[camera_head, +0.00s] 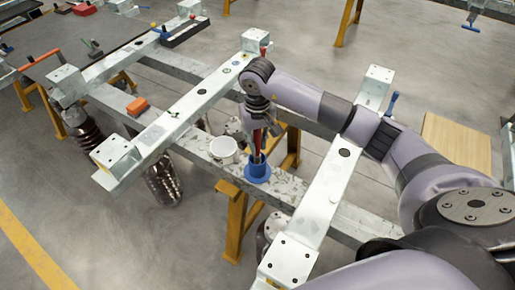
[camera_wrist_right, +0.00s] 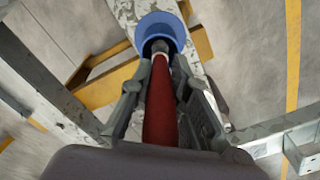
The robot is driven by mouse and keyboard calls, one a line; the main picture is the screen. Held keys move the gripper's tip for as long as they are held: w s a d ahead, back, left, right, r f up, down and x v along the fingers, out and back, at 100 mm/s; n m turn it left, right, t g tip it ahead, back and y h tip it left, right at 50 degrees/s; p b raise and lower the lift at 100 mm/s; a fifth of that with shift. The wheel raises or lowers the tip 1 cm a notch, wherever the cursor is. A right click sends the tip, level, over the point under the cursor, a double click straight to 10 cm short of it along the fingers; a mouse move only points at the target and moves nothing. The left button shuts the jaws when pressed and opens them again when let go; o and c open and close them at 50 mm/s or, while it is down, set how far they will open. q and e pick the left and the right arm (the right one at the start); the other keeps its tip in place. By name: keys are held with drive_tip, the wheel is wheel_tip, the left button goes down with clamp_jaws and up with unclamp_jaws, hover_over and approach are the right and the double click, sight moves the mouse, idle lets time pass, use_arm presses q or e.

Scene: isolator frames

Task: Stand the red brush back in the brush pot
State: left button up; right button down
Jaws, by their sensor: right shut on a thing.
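The red brush (camera_wrist_right: 162,108) is between the fingers of my right gripper (camera_wrist_right: 163,80), which is shut on it. In the head view the right gripper (camera_head: 258,140) points down over the blue brush pot (camera_head: 258,173), which stands on the metal beam. The brush is roughly upright. In the right wrist view its lower end overlaps the opening of the pot (camera_wrist_right: 176,22). I cannot tell how deep it reaches or whether it touches the bottom. My left gripper is not in view.
A white round container (camera_head: 223,147) stands on the beam just left of the pot. Raised pale cross beams (camera_head: 180,115) flank the pot on both sides. A blue-handled tool (camera_head: 392,103) stands at the right.

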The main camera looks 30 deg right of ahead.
sight(258, 155)
wheel_tip(258, 155, down, 3)
drive_tip(key=shift+f, duration=0.15)
drive_tip(key=shift+f, duration=0.2)
drive_tip(key=c, duration=1.5)
unclamp_jaws()
drive_tip(key=shift+r, duration=0.1)
